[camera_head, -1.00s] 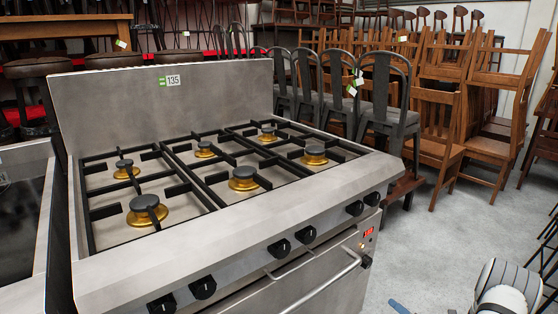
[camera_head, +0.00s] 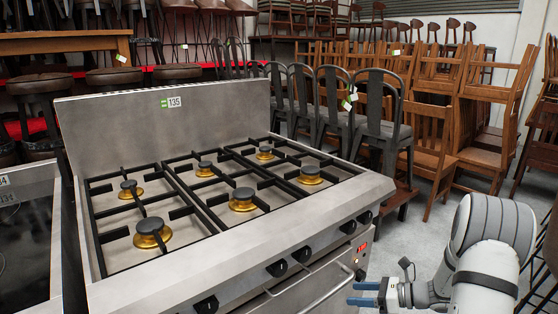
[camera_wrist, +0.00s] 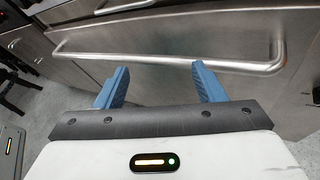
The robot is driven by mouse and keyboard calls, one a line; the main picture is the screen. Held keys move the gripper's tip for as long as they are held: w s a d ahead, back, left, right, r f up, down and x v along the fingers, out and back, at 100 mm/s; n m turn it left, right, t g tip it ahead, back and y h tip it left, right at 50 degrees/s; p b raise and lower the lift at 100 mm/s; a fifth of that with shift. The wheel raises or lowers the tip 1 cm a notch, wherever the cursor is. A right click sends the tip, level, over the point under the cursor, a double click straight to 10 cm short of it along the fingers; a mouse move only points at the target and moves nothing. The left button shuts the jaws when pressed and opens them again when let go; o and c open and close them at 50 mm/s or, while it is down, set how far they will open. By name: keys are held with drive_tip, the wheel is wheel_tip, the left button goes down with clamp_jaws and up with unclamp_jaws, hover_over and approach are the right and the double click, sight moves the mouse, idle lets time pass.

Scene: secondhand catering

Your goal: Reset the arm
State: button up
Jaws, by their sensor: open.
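My gripper (camera_head: 364,294) is at the lower right in the head view, in front of the stove's right front corner. Its two blue fingers are apart and nothing is between them. In the wrist view my gripper (camera_wrist: 160,86) points at the oven door, with the fingers spread below the steel handle bar (camera_wrist: 170,50). The fingertips appear short of the bar; the exact gap cannot be told. The steel stove (camera_head: 240,235) fills the middle of the head view, with several brass burners and black grates on top.
Dark metal chairs (camera_head: 375,125) stand behind the stove, and stacked wooden chairs (camera_head: 440,130) fill the back right. A dark-topped steel unit (camera_head: 28,240) stands close on the left. Grey floor (camera_head: 420,225) is clear between the stove and the chairs.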

drive_tip(key=s+a+r+n+g+h+p, duration=0.3)
drive_tip(key=s+a+r+n+p, duration=0.15)
drive_tip(key=s+r+n, duration=0.35)
drive_tip(key=s+a+r+n+g+h+p, duration=0.3)
drive_tip(key=s+a+r+n, duration=0.25)
drive_tip(key=r, duration=0.55)
drive_tip(key=s+d+r+n+t+h+p, duration=0.2)
drive_tip(key=s+r+n+h+p, duration=0.4)
drive_tip(key=s+r+n, duration=0.5)
drive_tip(key=shift+s+d+r+n+t+h+p, duration=0.35)
drive_tip(key=shift+r+n+t+h, duration=0.25)
drive_tip(key=shift+r+h, duration=0.15)
